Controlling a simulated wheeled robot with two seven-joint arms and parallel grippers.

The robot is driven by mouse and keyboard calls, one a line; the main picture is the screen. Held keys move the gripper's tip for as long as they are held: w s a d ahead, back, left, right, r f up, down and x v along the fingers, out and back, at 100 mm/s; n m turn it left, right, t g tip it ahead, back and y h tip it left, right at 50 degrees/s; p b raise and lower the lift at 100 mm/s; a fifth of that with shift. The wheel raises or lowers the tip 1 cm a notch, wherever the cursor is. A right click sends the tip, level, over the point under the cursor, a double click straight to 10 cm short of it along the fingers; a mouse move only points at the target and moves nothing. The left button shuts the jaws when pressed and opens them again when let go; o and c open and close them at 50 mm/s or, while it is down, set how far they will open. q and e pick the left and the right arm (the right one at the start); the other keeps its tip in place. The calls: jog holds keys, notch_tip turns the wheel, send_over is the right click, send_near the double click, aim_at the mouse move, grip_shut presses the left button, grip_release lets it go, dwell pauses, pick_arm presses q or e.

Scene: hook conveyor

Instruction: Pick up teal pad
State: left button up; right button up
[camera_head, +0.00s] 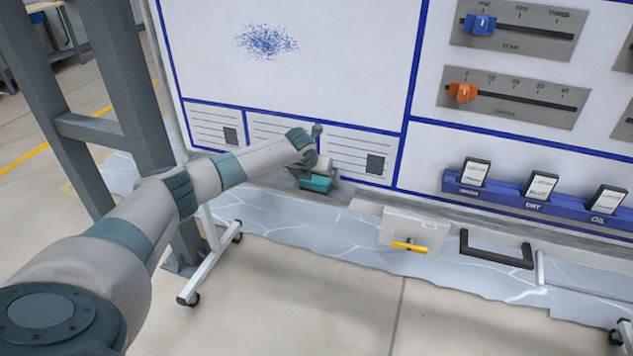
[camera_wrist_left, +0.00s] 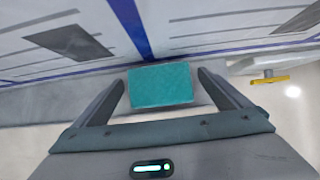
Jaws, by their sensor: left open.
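The teal pad (camera_head: 316,184) sits at the board's lower ledge, at the end of my left arm in the head view. In the left wrist view the teal pad (camera_wrist_left: 160,85) is a flat teal rectangle lying between my left gripper's fingers. My left gripper (camera_wrist_left: 165,85) is open, with one finger on each side of the pad and a small gap showing at both sides. In the head view my left gripper (camera_head: 314,172) partly hides the pad. My right gripper does not show.
A whiteboard (camera_head: 330,60) with blue lines stands behind the ledge. To the right are a pale box with a yellow handle (camera_head: 410,246), a black handle (camera_head: 496,250) and a blue rack (camera_head: 540,205) of labelled cards. Slider panels (camera_head: 515,28) are above. A grey post (camera_head: 115,120) stands left.

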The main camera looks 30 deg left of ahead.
pick_arm(q)
jog(key=shift+w+a+f, duration=0.1)
jog(key=shift+w+f, duration=0.1)
jog(key=shift+f, duration=0.15)
jog(key=c, duration=1.2)
jog(key=shift+o, duration=0.2)
jog(key=shift+r, duration=0.1)
